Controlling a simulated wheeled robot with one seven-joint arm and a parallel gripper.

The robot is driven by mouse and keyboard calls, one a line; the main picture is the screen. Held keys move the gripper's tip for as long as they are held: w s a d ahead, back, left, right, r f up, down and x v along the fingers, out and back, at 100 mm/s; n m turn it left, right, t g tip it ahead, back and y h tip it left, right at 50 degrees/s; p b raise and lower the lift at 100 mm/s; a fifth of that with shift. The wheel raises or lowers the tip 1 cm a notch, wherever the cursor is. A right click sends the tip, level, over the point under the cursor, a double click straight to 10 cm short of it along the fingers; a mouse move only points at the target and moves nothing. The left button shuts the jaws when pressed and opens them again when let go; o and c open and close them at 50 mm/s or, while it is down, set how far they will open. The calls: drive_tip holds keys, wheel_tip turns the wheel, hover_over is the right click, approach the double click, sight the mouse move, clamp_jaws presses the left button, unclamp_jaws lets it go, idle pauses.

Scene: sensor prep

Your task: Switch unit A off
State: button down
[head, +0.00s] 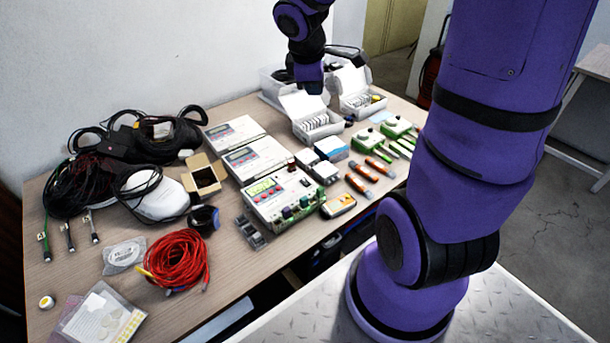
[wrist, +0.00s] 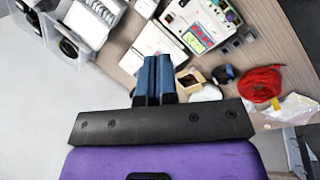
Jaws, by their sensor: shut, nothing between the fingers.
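A white unit with a lit green display (head: 265,188) stands near the front of the row of boxes on the table, with dark and coloured knobs or sockets on top. It also shows in the wrist view (wrist: 196,38). Two more white units, a middle one (head: 258,158) and a rear one (head: 234,134), stand behind it with dark displays. I cannot read which is unit A, and no switch is clear. My gripper (head: 309,86) is high over the back of the table, above the white open boxes, apart from the units. In the wrist view its blue fingers (wrist: 155,60) are together and empty.
Open white boxes (head: 310,118) stand at the back. A red cable coil (head: 178,259), black cables (head: 70,180) and a small cardboard box (head: 203,172) lie left of the units. Orange-ended tools (head: 362,185) and green devices (head: 370,140) lie right.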

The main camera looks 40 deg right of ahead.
drive_tip(key=w+d+f+n+y, duration=0.1)
drive_tip(key=w+d+f+n, duration=0.25)
drive_tip(key=f, duration=0.65)
drive_tip(key=n+y, duration=0.3)
drive_tip(key=n, duration=0.2)
hover_over(305, 181)
drive_tip(key=s, duration=0.1)
wheel_tip(305, 181, down, 12)
drive_tip(key=shift+s+r+g, duration=0.15)
drive_tip(key=shift+r+g, duration=0.1)
drive_tip(key=shift+g, duration=0.15)
drive_tip(key=shift+d+f, duration=0.1)
drive_tip(key=shift+w+f, duration=0.3)
drive_tip(key=shift+f, duration=2)
drive_tip(key=shift+w+f, duration=0.25)
drive_tip(key=shift+f, duration=2)
drive_tip(key=shift+w+f, duration=0.3)
drive_tip(key=shift+f, duration=2)
drive_tip(key=shift+f, duration=0.3)
drive_tip(key=shift+s, duration=0.25)
